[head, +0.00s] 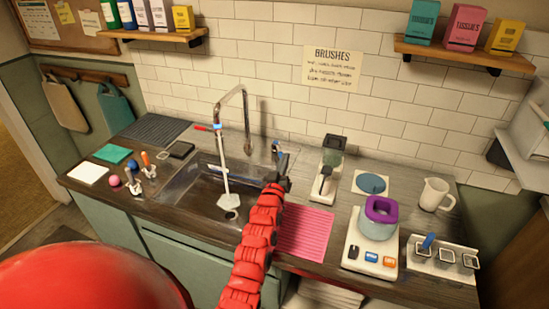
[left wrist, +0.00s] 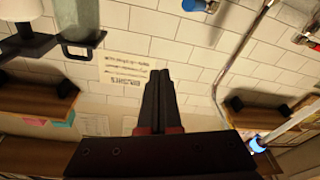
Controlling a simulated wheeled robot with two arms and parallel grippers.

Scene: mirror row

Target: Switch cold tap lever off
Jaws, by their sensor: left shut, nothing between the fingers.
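A tall curved metal tap (head: 243,95) rises over the sink (head: 190,190). A red lever (head: 203,127) sticks out left of the spout. A small blue-tipped part (head: 276,145), which looks like the cold lever, stands right of the tap, just behind my left gripper (head: 282,173). A pale column (head: 223,165) drops from a blue collar to a white patch in the basin. In the left wrist view the blue collar (left wrist: 256,144) is at lower right. My left gripper is shut and empty, its fingers (left wrist: 158,98) pointing toward the wall, apart from the tap pipe (left wrist: 235,68). My right gripper is out of view.
Right of the sink lie a pink mat (head: 305,235), a dark-topped dispenser (head: 332,160), a scale with a purple-rimmed pot (head: 378,225) and a white jug (head: 435,194). Left are a green cloth (head: 113,153) and several small items. Shelves (head: 465,52) hang on the tiled wall.

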